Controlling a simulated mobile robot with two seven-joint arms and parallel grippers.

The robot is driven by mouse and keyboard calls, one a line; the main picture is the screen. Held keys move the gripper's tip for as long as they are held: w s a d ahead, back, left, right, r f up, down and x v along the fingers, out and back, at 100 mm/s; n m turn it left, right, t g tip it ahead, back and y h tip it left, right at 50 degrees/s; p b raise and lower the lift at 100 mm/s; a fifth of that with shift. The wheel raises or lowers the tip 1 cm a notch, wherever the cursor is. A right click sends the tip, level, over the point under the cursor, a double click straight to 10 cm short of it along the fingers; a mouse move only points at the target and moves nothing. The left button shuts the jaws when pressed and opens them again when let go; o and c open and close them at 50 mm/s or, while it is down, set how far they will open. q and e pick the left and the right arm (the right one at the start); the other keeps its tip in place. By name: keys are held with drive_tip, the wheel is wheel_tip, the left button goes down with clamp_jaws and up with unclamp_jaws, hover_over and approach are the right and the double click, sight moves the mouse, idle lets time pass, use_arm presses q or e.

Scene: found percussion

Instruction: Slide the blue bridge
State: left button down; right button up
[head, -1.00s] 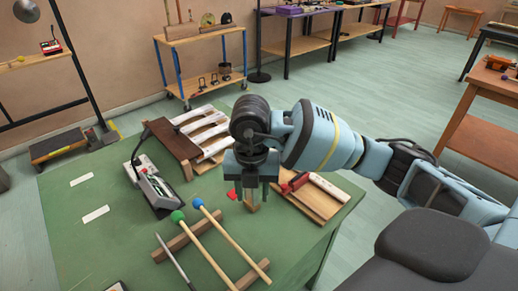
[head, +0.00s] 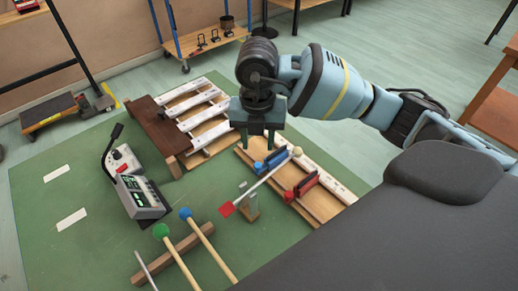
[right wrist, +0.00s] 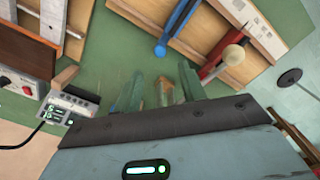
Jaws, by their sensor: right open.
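The blue bridge (head: 270,163) is a small blue bar across the wooden board (head: 322,205), near the board's middle. It also shows at the top of the right wrist view (right wrist: 178,22). A similar red bridge (head: 302,187) sits nearer the board's front end. My right gripper (head: 257,142) points down, open and empty, with its fingers apart. In the head view it appears just above and behind the blue bridge; I see no contact. In the right wrist view its fingers (right wrist: 162,88) are apart from both bridges. My left gripper is not in view.
A pale-headed stick (head: 297,151) crosses near the bridges, with a red square at its other end. A wooden rack with white bars (head: 205,118) stands behind left. A grey device (head: 137,190) and mallets (head: 187,213) lie left on the green table (head: 95,247).

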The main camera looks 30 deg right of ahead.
sight(258, 165)
drive_tip(key=shift+s+f, duration=0.1)
drive_tip(key=shift+f, duration=3.75)
clamp_jaws()
